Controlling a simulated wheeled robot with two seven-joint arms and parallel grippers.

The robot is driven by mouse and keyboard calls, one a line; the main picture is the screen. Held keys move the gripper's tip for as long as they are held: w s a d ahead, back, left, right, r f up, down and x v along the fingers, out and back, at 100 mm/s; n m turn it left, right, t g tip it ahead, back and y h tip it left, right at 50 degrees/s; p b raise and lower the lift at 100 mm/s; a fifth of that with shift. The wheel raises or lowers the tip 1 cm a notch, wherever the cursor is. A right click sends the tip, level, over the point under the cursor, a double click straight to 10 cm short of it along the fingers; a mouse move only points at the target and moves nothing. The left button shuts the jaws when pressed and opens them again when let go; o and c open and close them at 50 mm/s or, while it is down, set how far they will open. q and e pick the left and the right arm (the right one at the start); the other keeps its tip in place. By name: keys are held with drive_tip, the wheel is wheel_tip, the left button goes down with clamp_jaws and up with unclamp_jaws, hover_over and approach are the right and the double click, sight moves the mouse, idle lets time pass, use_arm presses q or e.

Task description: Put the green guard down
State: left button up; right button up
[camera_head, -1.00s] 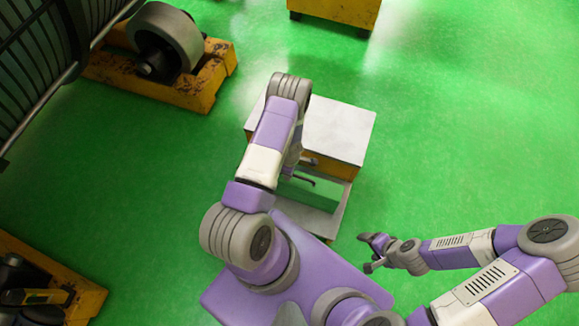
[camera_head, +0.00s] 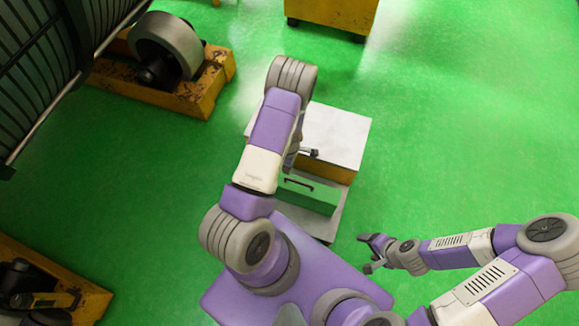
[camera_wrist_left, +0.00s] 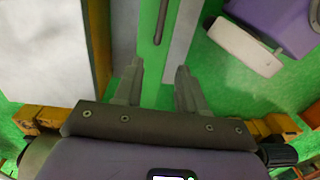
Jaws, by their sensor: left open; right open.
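The green guard (camera_head: 308,195) with a dark handle stands on the low grey ledge in front of the white-topped stand. In the left wrist view the green guard (camera_wrist_left: 149,35) is a narrow strip with the handle at its right side. My left gripper (camera_wrist_left: 158,68) is open, its fingertips apart and empty, with the guard beyond them. In the head view my left gripper (camera_head: 308,153) is mostly hidden behind its own arm, close above the guard. My right gripper (camera_head: 370,253) is open and empty, to the right of the stand.
The white-topped stand (camera_head: 335,135) has yellow sides and a low grey ledge (camera_head: 334,222). A yellow pallet (camera_head: 195,95) with a grey wheel-like part (camera_head: 167,45) is at upper left. A yellow cart (camera_head: 340,12) is at the top. Green floor right of the stand is clear.

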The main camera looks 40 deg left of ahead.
use_arm(q)
drive_tip(key=s+d+r+m+h, duration=0.1)
drive_tip(key=s+d+r+m, duration=0.1)
drive_tip(key=d+m, duration=0.4)
drive_tip(key=s+d+r+m+h, duration=0.1)
drive_tip(key=s+d+r+m, duration=0.1)
drive_tip(key=s+d+m, duration=0.2)
drive_tip(key=s+d+r+m+t+h, duration=0.1)
drive_tip(key=s+d+r+m+h, duration=0.1)
drive_tip(key=d+m, duration=0.6)
drive_tip(key=shift+s+d+r+m, duration=0.2)
drive_tip(key=shift+s+d+m, duration=0.2)
drive_tip(key=shift+s+d, duration=0.55)
drive_tip(key=shift+w+d, duration=0.1)
drive_tip(key=shift+w, duration=0.1)
